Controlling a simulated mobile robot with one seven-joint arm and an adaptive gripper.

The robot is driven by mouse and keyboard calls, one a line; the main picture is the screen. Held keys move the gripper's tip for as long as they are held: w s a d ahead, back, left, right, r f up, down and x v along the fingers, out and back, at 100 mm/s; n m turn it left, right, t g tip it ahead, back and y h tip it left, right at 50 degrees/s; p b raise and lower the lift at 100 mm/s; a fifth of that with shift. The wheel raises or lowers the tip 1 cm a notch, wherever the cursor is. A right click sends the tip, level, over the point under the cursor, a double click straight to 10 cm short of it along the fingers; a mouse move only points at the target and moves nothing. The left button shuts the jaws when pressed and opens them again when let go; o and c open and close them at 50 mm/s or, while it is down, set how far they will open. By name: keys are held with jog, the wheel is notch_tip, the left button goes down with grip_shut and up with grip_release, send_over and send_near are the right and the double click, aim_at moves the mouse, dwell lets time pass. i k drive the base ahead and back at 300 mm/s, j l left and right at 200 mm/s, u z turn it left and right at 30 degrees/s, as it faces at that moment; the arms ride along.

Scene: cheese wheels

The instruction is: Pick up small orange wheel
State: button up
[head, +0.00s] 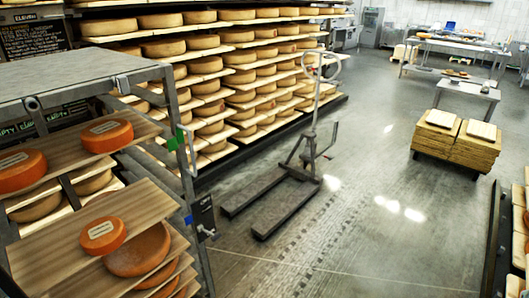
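A small orange wheel (103,235) with a pale label on top lies flat on a wooden board (50,250) of the metal rack at the lower left in the head view. It is the smallest of the orange wheels that show. A larger orange wheel (107,136) and another orange wheel (20,171) lie on the board above, both labelled. A large brownish-orange wheel (150,250) shows on a lower board, partly hidden by the board above it. My gripper is not in view.
The metal rack (70,72) has a flat grey top and upright posts beside the boards. A hand pallet truck (285,185) stands on the floor to its right. Long shelves of cheese wheels (240,57) line the back.

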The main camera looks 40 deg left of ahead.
aim_at(101, 236)
jog(key=u, duration=2.55)
jog(key=i+j+u, duration=0.25)
